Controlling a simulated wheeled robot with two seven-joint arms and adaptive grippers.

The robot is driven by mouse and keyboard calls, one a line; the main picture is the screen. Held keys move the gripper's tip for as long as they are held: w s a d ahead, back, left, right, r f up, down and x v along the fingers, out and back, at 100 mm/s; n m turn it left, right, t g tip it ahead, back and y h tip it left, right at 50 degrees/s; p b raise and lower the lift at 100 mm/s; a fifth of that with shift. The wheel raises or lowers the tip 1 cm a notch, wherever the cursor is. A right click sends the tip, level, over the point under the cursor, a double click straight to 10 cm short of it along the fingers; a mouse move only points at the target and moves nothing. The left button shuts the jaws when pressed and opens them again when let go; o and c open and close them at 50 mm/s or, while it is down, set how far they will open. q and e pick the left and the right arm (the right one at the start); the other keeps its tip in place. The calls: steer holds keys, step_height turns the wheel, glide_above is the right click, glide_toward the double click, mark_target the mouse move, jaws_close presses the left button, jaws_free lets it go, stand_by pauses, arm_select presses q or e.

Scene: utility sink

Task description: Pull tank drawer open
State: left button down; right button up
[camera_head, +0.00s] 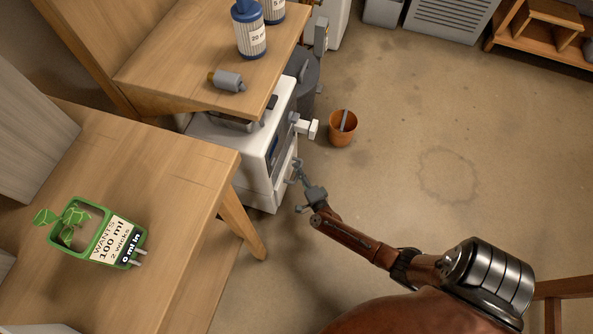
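A white boxy unit (262,150) stands on the floor under the wooden shelf, its front facing right. A seam seems to set off a lower front panel (281,183), which looks closed; I cannot tell for sure whether this is the tank drawer. A white block-like fitting (309,128) sticks out from the upper front. My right gripper (295,171) comes in from the lower right and is at the lower front of the unit. Its fingers are small and overlap the white front, so contact and opening are unclear. My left gripper is out of view.
A wooden bench (170,170) at left holds a green plant tray (119,241) with a label. The shelf above the unit bears blue-capped bottles (250,35) and a grey cylinder (228,81). An orange pot (342,130) stands on the floor nearby.

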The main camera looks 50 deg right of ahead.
jaws_close()
stand_by(0.4)
stand_by(0.4)
